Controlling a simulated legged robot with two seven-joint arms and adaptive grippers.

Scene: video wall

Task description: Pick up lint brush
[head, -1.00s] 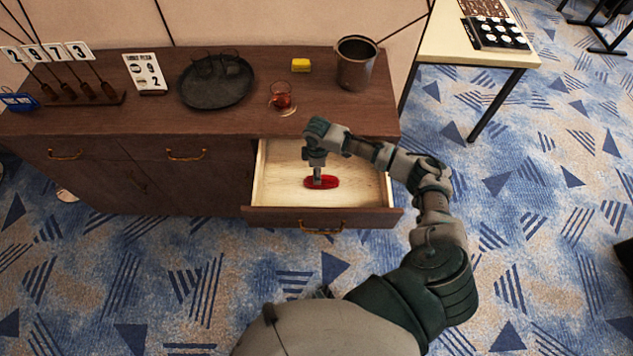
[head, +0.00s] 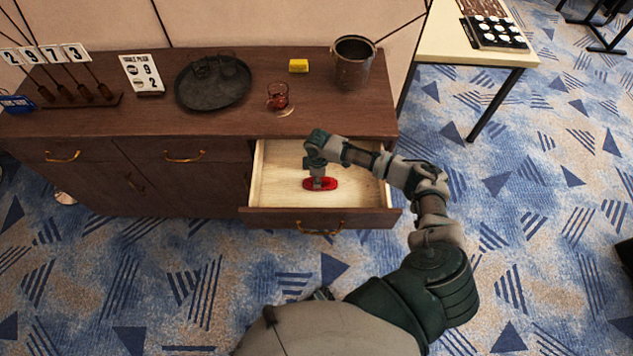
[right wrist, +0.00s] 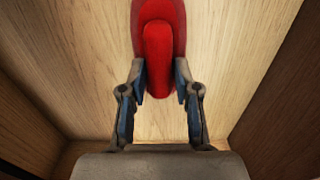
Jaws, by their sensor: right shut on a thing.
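The red lint brush (head: 322,184) lies in the open drawer (head: 278,190) of the dark wooden cabinet. It also shows in the right wrist view (right wrist: 158,50), running away from me between the fingers. My right gripper (head: 318,180) reaches down into the drawer from above. Its two fingers (right wrist: 160,82) are shut on the brush's near part, one on each side. The brush appears to be at the drawer's floor; I cannot tell whether it touches it. My left gripper is not in view.
The drawer's side walls and front (head: 350,217) surround the gripper. On the cabinet top (head: 225,122) stand a dark round tray (head: 212,98), a red glass (head: 278,97), a yellow block (head: 298,66) and a metal bucket (head: 353,64). The rest of the drawer looks empty.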

